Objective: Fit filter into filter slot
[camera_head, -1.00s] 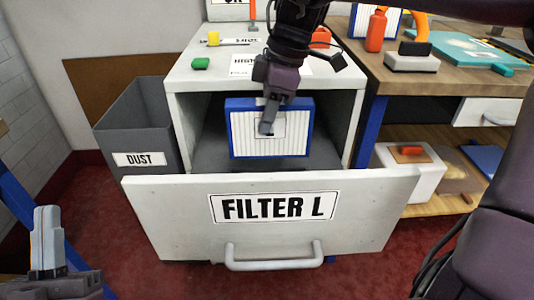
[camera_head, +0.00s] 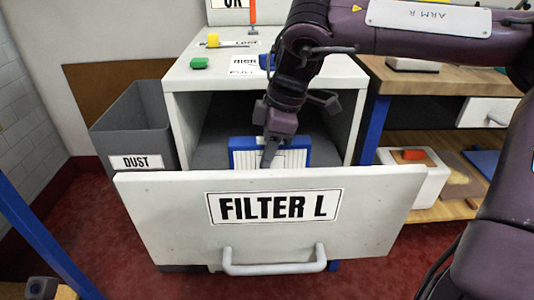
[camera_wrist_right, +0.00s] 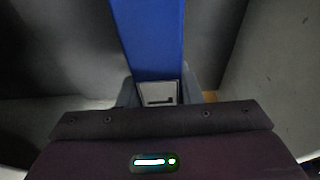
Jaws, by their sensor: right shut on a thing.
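The filter (camera_head: 243,158) has a blue frame and white pleats. It stands upright in the open drawer, its lower part hidden behind the drawer front marked FILTER L (camera_head: 160,215). My right gripper (camera_head: 268,160) comes down from above and is shut on the filter's front. In the right wrist view the filter (camera_wrist_right: 148,40) shows as a blue edge running away from the gripper (camera_wrist_right: 157,95), with grey walls on both sides. The slot itself is hidden, so I cannot tell how the filter sits in it.
A grey DUST bin (camera_head: 130,125) stands left of the white cabinet (camera_head: 185,80). A wooden workbench (camera_head: 430,82) is at the right. The drawer's handle (camera_head: 274,268) sticks out at the front.

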